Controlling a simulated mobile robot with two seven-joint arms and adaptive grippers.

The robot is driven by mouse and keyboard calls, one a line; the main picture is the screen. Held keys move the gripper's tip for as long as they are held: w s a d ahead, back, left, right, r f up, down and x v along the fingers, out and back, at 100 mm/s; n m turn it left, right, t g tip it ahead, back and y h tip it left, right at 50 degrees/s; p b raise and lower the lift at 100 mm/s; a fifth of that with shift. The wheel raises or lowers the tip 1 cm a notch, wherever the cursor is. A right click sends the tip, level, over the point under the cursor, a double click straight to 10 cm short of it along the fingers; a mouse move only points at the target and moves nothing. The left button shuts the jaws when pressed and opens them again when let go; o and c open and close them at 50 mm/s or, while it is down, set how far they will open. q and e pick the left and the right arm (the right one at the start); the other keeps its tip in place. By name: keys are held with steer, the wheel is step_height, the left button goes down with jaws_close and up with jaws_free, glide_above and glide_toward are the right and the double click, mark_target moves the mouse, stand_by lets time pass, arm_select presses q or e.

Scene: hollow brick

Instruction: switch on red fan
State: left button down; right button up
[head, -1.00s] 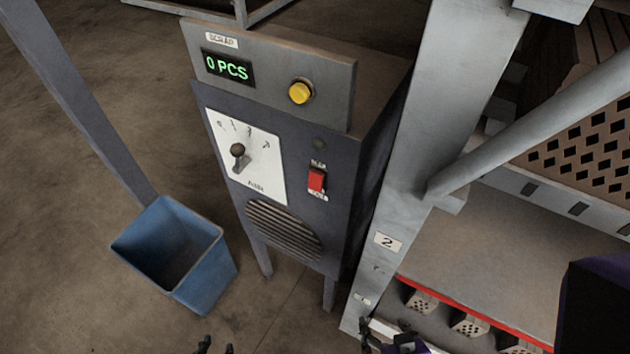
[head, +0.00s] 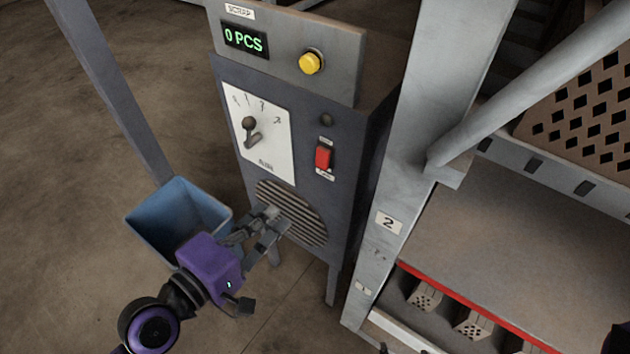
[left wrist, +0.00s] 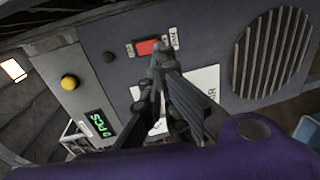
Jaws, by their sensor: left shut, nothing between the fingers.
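The red rocker switch (head: 323,157) sits on the front of the grey cabinet (head: 345,215), right of the white dial plate. Its small labels are too blurred to read, and I cannot tell which way it is tipped. It also shows in the left wrist view (left wrist: 147,47), close to my fingertips in the picture. My left gripper (head: 276,219) is shut and empty, in front of the vent grille (head: 308,222), below and left of the switch. It shows in the left wrist view too (left wrist: 163,50). Only a dark sliver of my right gripper (head: 384,348) shows at the bottom edge.
A black lever (head: 250,131) stands on the dial plate. A yellow button (head: 310,63) and a green "0 PCS" display (head: 244,39) are above. A blue bin (head: 165,215) stands at left, partly behind my left arm. A grey rack post (head: 425,130) is close on the right.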

arm_select(q)
steer(key=shift+w+a+f, duration=0.1)
steer(key=shift+w, duration=0.05)
arm_select(e)
steer(key=shift+w+a, duration=0.25)
steer(key=shift+s, duration=0.1)
arm_select(q)
steer(key=p, duration=0.2)
glide_toward(323, 158)
steer(key=w+d+f, duration=0.3)
steer(key=w+f, duration=0.2)
steer(key=shift+w+d+r, duration=0.1)
steer(key=shift+d+r, duration=0.05)
steer(key=shift+r, duration=0.05)
arm_select(e)
steer(key=shift+a+r, duration=0.15)
steer(key=shift+r, duration=0.7)
steer(key=shift+a, duration=0.1)
